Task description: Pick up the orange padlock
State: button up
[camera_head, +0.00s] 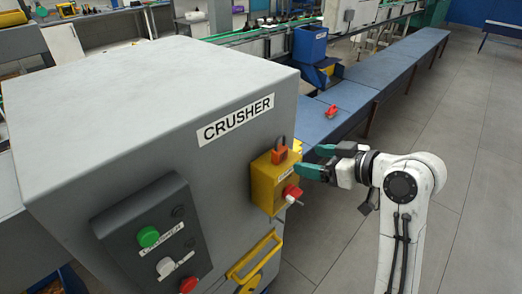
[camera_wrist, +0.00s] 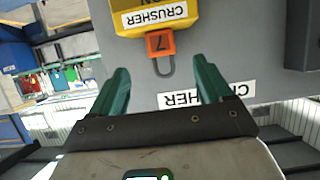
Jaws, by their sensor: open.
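The orange padlock (camera_head: 281,154) is at the top edge of a yellow box on the crusher's front face, with its grey shackle upward. In the wrist view, which is upside down, the padlock (camera_wrist: 160,43) shows a "7", and its shackle points toward my gripper. My gripper (camera_head: 315,161) is open and empty, to the right of the padlock in the head view. In the wrist view, my gripper's green fingers (camera_wrist: 163,78) are spread on either side of the shackle's line, with the padlock body beyond their tips. They do not appear to touch it.
The yellow box (camera_head: 262,187) carries a red switch (camera_head: 291,192). The grey crusher (camera_head: 150,75) fills the left, with a button panel (camera_head: 155,240) and a yellow handle (camera_head: 254,257). A red object (camera_head: 332,111) lies on the blue table (camera_head: 365,90). The floor at right is clear.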

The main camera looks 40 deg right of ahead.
aim_at(283, 152)
jog(key=b+x, duration=0.5)
jog(key=b, duration=0.4)
jog(key=shift+a+b, duration=0.1)
jog(key=shift+b, duration=0.2)
jog(key=shift+w, duration=0.45)
jog(key=x, duration=0.5)
jog(key=shift+r+p, duration=0.1)
jog(key=shift+p, duration=0.2)
jog(key=c, duration=1.1)
jog(key=shift+r, duration=0.1)
